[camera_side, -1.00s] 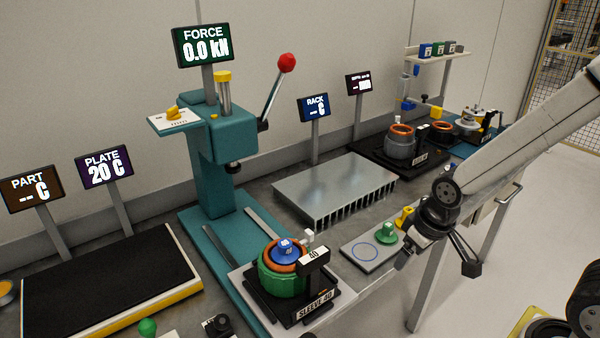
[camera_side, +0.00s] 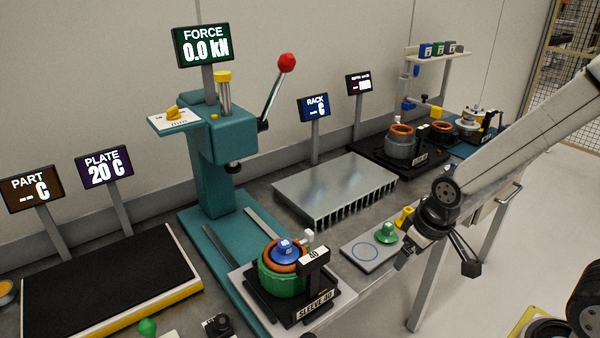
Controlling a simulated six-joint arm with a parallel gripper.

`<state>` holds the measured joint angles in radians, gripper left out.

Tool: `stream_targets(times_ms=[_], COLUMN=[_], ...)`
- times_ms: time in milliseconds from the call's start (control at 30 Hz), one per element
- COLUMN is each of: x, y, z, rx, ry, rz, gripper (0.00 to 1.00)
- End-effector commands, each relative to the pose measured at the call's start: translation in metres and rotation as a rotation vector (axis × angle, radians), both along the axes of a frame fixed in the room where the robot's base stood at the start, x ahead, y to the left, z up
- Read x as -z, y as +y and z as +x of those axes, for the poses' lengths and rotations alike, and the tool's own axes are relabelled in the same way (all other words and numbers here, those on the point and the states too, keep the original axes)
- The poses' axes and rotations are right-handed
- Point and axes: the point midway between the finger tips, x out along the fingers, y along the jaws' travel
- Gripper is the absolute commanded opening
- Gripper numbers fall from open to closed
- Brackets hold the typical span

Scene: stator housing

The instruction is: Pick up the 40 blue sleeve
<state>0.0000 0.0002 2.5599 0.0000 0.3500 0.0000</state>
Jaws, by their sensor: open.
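The blue sleeve (camera_side: 285,249) sits in the orange ring (camera_side: 268,262) on top of a green housing (camera_side: 280,283). The housing stands in a black fixture (camera_side: 312,302) labelled "SLEEVE 40", with a "40" tag on its upright arm. The lower part of the sleeve is hidden inside the ring. My gripper (camera_side: 438,263) is to the right of the fixture, above the bench's front edge. Its jaws are apart and empty, well clear of the sleeve.
The teal press (camera_side: 215,150) with a red-knobbed lever stands behind the fixture. A grey pad (camera_side: 365,262) with green and yellow knobbed pieces (camera_side: 386,233) lies between fixture and gripper. A finned metal rack (camera_side: 335,185) is behind. A black plate (camera_side: 105,275) is at left.

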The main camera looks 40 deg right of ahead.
Motion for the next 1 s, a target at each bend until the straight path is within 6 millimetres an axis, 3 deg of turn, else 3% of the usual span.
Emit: stream_targets(times_ms=[367, 533, 800, 1000], x=[0.000, 0.000, -0.002, -0.006], y=[-0.001, -0.005, -0.014, -0.004], z=[0.002, 0.017, 0.077, 0.128], rx=[-0.002, -0.029, -0.160, -0.319], ry=[-0.007, -0.055, -0.263, -0.452], rz=[-0.004, -0.029, -0.093, -0.081], gripper=[0.86, 0.86, 0.86, 0.86])
